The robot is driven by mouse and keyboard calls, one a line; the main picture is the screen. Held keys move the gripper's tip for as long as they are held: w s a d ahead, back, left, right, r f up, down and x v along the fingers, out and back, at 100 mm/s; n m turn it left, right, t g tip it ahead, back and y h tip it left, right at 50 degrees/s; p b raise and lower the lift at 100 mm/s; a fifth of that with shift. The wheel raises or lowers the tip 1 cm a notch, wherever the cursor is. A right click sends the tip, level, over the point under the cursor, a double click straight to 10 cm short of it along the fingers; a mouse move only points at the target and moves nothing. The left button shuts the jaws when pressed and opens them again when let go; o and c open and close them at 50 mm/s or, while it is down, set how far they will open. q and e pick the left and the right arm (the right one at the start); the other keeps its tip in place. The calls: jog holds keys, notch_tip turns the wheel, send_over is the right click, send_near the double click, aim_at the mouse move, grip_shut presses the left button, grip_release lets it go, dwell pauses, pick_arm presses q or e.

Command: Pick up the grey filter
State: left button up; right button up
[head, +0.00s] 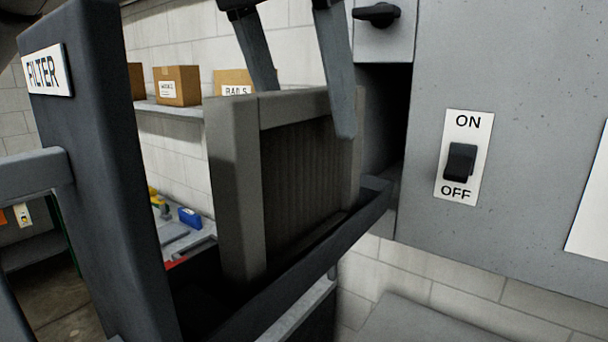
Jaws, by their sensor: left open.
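The grey filter (237,190) is a framed block with a dark pleated face. It stands upright in a pulled-out dark drawer (330,238), whose front panel carries a FILTER label (47,71). My left gripper (306,112) comes down from above, open. One finger reaches down in front of the filter's near face at the right. The other finger's tip is hidden behind the filter's top edge, so the fingers appear to straddle the top rail. Whether either finger touches it, I cannot tell. My right gripper is not in view.
The grey cabinet (520,210) with an ON/OFF switch (461,162) and a black knob (377,15) stands at the right. A grey handle bar (35,172) sticks out from the drawer front. Cardboard boxes (176,86) sit on a wall shelf (175,114) behind.

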aim_at(312, 148)
pick_arm(q)
jog(key=x, duration=0.1)
jog(key=p+x, duration=0.1)
jog(key=x, duration=0.1)
jog(key=shift+w+a+f, duration=0.15)
jog(key=shift+w+f, duration=0.1)
jog(key=shift+w, duration=0.05)
jog(key=shift+f, duration=0.4)
jog(key=shift+f+b, duration=0.2)
jog(key=shift+b, duration=0.15)
grip_shut()
dwell(0.5)
